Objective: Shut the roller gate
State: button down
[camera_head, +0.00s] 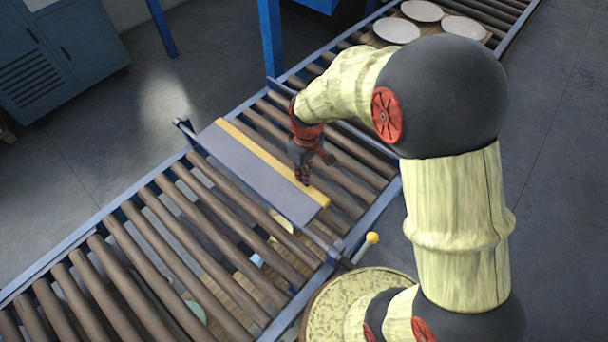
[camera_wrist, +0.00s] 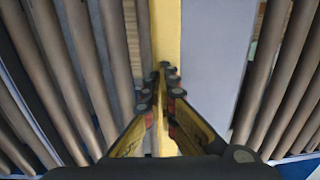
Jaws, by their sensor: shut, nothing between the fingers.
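The roller gate (camera_head: 260,176) is a grey panel with a yellow edge strip, spanning the roller conveyor from side to side. It looks laid over or tilted low across the rollers; its exact angle is hard to tell. In the wrist view its grey face (camera_wrist: 207,65) is right of centre, with the yellow strip (camera_wrist: 167,30) in the middle. My gripper (camera_head: 304,182) points down beside the yellow edge, near the panel's right end. Its fingertips (camera_wrist: 167,72) are together and empty, over the yellow strip in the wrist view. Whether they touch the gate is unclear.
A lever with a yellow knob (camera_head: 372,238) stands at the conveyor's near rail by the gate's hinge rod. Several white plates (camera_head: 397,31) lie on the conveyor's far end. Brown rollers (camera_head: 150,230) run on both sides of the gate. A blue cabinet (camera_head: 65,60) stands back left.

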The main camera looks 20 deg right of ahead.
jog(key=shift+d+f, duration=0.1)
jog(key=shift+f, duration=0.1)
jog(key=shift+w+d+f+g+y, duration=0.1)
jog(key=shift+d+f+g+y, duration=0.05)
jog(key=shift+f+g+y, duration=0.6)
notch_tip(320, 180, down, 5)
jog(key=g+y+b, duration=0.2)
jog(key=y, duration=0.1)
jog(key=shift+y, duration=0.35)
jog(key=f+g+y+b, duration=0.1)
jog(key=s+a+f+g+y+b, duration=0.1)
jog(key=f+y, duration=0.1)
jog(key=a+f+g+y+b, duration=0.1)
jog(key=f, duration=0.1)
jog(key=shift+s+a, duration=0.15)
jog(key=shift+s, duration=0.05)
jog(key=shift+s+a+f+g+y+b, duration=0.4)
jog(key=shift+a+f+g+y, duration=0.2)
jog(key=shift+y, duration=0.4)
jog(key=shift+s+a+f, duration=0.25)
jog(key=shift+s+a, duration=0.05)
jog(key=shift+a, duration=0.15)
jog(key=v, duration=1.1)
jog(key=shift+w+d+r, duration=0.2)
jog(key=shift+d, duration=0.1)
